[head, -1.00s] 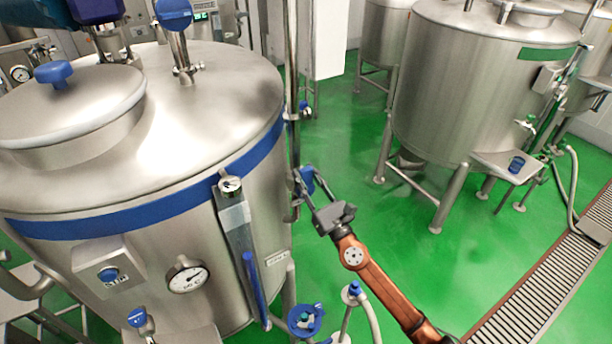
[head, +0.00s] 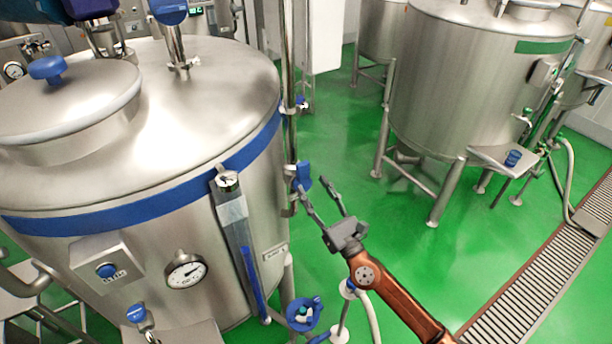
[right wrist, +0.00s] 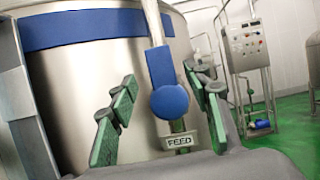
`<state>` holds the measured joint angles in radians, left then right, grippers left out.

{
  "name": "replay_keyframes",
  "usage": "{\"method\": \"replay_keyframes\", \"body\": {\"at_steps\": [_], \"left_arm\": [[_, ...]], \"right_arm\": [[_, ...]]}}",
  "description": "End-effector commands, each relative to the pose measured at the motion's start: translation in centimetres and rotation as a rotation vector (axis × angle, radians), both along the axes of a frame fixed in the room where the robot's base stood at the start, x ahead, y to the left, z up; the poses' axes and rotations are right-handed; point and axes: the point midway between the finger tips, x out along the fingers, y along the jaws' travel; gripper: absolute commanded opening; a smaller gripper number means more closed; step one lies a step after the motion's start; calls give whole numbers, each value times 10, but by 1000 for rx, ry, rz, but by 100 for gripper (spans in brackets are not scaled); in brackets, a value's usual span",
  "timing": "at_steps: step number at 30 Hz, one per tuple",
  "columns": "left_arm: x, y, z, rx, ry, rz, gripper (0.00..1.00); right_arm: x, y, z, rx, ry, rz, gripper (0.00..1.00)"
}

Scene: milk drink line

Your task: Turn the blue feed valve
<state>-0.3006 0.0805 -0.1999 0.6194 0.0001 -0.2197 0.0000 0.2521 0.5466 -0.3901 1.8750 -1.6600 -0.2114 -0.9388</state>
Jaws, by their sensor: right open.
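The blue feed valve (head: 303,176) sits on a thin upright pipe at the right side of the large near tank. In the right wrist view its round blue hub (right wrist: 170,101) faces me, with the blue lever pointing up along the pipe. A FEED plate (right wrist: 180,141) is just below the hub. My right gripper (head: 314,187) is open and empty, its fingers pointing at the valve from the lower right. In the wrist view the valve shows between the two green-padded fingers; the head view shows a small gap to it. My left gripper is not in view.
The steel tank (head: 180,110) with a blue band fills the left. A gauge tube (head: 238,235) and a dial (head: 186,270) are on its front. A blue handwheel (head: 303,314) stands low beside it. Green floor (head: 400,250) is open to the right, before another tank (head: 470,90).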

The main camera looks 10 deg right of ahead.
Motion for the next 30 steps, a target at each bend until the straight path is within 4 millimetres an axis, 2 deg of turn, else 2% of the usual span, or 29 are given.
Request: {"method": "replay_keyframes", "body": {"at_steps": [3,6,11,26,30], "left_arm": [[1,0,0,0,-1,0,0],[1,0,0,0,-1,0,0],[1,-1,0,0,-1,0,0],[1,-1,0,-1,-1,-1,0],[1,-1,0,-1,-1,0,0]], "right_arm": [[-20,-8,-10,-4,1,1,45],[-32,-14,-15,-3,0,0,45],[-42,-18,-18,0,-1,0,45],[-43,-18,-19,0,-1,0,45],[-35,-26,-33,32,41,-9,45]]}}
